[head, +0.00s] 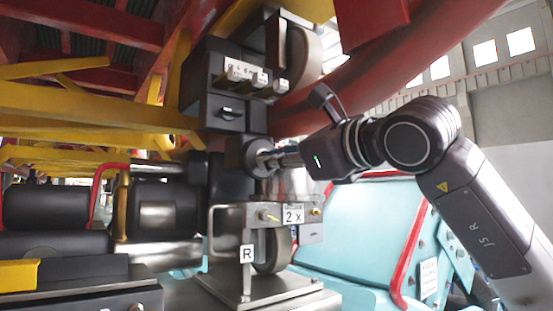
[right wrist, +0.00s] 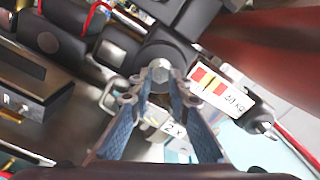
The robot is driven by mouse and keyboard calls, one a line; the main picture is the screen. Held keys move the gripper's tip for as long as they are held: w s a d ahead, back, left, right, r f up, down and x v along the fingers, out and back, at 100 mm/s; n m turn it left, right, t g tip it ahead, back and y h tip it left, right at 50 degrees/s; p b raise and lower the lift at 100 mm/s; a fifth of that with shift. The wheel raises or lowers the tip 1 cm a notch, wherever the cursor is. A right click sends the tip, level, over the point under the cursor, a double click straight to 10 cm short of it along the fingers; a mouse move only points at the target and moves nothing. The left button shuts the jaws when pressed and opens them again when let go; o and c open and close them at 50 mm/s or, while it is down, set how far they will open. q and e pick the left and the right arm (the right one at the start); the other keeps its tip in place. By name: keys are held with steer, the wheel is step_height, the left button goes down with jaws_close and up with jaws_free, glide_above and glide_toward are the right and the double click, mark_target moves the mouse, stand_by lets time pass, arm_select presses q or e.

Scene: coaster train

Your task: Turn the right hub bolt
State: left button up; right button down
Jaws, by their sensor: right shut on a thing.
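The right hub (head: 246,156) is a dark round housing on the wheel carrier, left of my right gripper. The hub bolt (right wrist: 160,66) is a small light-grey metal head at the hub's centre in the right wrist view. My right gripper (head: 274,161) comes in from the right, roughly level, with its tips at the hub face. In the right wrist view its two blue-grey fingers (right wrist: 160,80) close on the bolt from both sides. In the head view the fingers mostly hide the bolt. My left gripper is not in view.
A stand marked R (head: 247,254) and a "2 X" plate (head: 293,214) sit below the hub. A labelled block (head: 246,73) is above it. A red rail curves overhead. A turquoise car body (head: 355,230) with red bars (head: 414,250) is beneath my right arm.

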steer(key=shift+s+a+m+b, duration=0.1)
steer(key=shift+m+b, duration=2)
steer(key=shift+m, duration=0.75)
steer(key=shift+s+a+m+b, duration=0.1)
steer(key=shift+m+b, duration=1.95)
steer(key=shift+m, duration=0.8)
steer(key=c, duration=1.8)
jaws_free()
steer(key=shift+d, duration=0.1)
steer(key=v, duration=1.2)
